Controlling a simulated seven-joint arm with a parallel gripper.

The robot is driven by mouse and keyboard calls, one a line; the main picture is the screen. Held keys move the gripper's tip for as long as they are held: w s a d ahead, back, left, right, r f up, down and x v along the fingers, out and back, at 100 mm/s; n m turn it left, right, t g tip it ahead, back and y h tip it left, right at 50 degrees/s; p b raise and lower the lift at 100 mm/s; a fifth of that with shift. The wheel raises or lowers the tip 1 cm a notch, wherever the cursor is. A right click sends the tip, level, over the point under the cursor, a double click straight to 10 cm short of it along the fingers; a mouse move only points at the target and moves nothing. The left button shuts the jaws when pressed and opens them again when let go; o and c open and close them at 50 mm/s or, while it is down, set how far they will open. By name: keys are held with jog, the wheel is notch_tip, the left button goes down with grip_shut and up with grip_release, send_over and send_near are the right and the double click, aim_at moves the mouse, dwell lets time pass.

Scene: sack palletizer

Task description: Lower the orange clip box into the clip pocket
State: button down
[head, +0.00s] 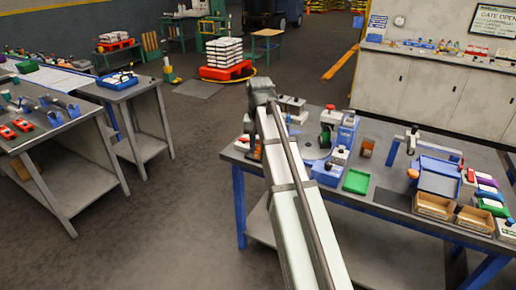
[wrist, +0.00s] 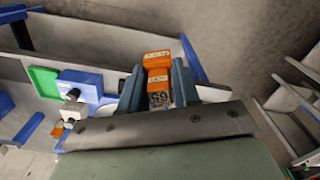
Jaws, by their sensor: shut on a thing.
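The orange clip box (wrist: 158,58) is between the two blue-grey fingers of my gripper (wrist: 158,85) in the wrist view. My gripper is shut on it. Orange faces with pale print show, and a grey patterned patch lies below them near the palm. I cannot tell whether all the orange belongs to one box. The clip pocket cannot be made out for sure in either view. In the head view my arm covers the gripper and the part of the workbench (head: 385,197) behind it.
A green tray (head: 356,181) lies right of my arm; it also shows in the wrist view (wrist: 44,81). A blue fixture (head: 328,172) stands beside it. Cardboard bins (head: 433,206) and a blue bin (head: 438,184) stand farther right. A dark mat (head: 397,198) looks bare.

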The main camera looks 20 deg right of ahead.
jog(key=w+d+r+m, duration=0.2)
jog(key=w+d+r, duration=0.15)
jog(key=d, duration=1.15)
jog(key=w+d+r+m, duration=0.15)
jog(key=w+d, duration=0.35)
jog(key=d, duration=0.9)
jog(key=w+d+r+m, duration=0.1)
jog(key=w+d+r, duration=0.25)
jog(key=d, duration=1.15)
jog(key=shift+w+f, duration=0.15)
jog(key=shift+f, duration=1.25)
jog(key=shift+w+f, duration=0.1)
jog(key=shift+f, duration=1.3)
jog(key=shift+f, duration=1.85)
